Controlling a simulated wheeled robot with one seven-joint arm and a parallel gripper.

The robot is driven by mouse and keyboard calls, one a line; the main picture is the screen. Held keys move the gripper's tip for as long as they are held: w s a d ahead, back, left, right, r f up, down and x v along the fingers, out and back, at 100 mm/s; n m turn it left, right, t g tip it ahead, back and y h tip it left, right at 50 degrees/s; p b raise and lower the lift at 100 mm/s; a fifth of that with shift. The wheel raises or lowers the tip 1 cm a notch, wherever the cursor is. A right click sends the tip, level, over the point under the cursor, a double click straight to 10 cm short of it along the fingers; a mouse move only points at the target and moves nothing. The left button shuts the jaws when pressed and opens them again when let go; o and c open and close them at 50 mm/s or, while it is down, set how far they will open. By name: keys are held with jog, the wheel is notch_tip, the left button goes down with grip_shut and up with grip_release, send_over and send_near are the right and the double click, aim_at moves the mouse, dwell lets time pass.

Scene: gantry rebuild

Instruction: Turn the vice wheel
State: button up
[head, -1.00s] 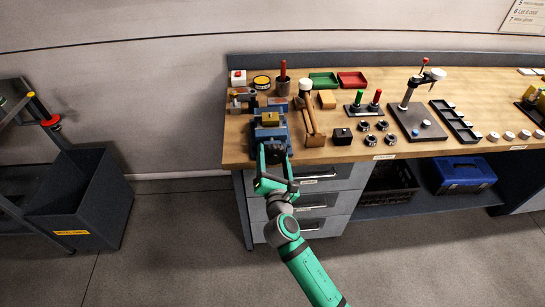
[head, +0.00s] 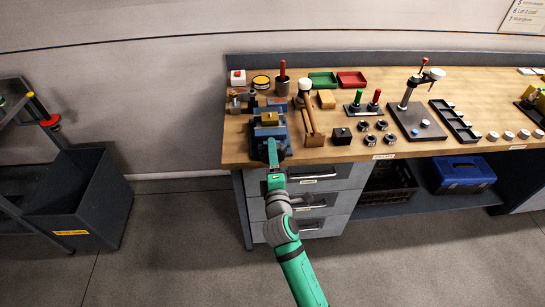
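The blue vice (head: 269,130) stands at the front left of the wooden workbench, with a yellow block (head: 269,118) between its jaws. The vice wheel is on the vice's front side, a dark shape (head: 264,153) mostly hidden behind my gripper. My gripper (head: 272,146) is at the front of the vice, at the wheel. It is seen nearly edge-on, so the gap between its fingers does not show. I cannot tell whether it touches the wheel.
A wooden-handled mallet (head: 312,125) lies right of the vice. A dark cube (head: 342,136) and several nuts are farther right. A can with a red-handled tool (head: 282,82) stands behind. Drawers (head: 318,187) are below the bench top.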

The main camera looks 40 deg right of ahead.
jog(key=m, duration=1.3)
jog(key=shift+m, duration=0.4)
jog(key=m, duration=1.3)
jog(key=shift+m, duration=0.3)
jog(key=m, duration=0.3)
jog(key=shift+f+m, duration=0.1)
jog(key=shift+m, duration=0.3)
jog(key=shift+s+d+m, duration=0.15)
jog(key=shift+d+m, duration=0.05)
jog(key=shift+m, duration=0.9)
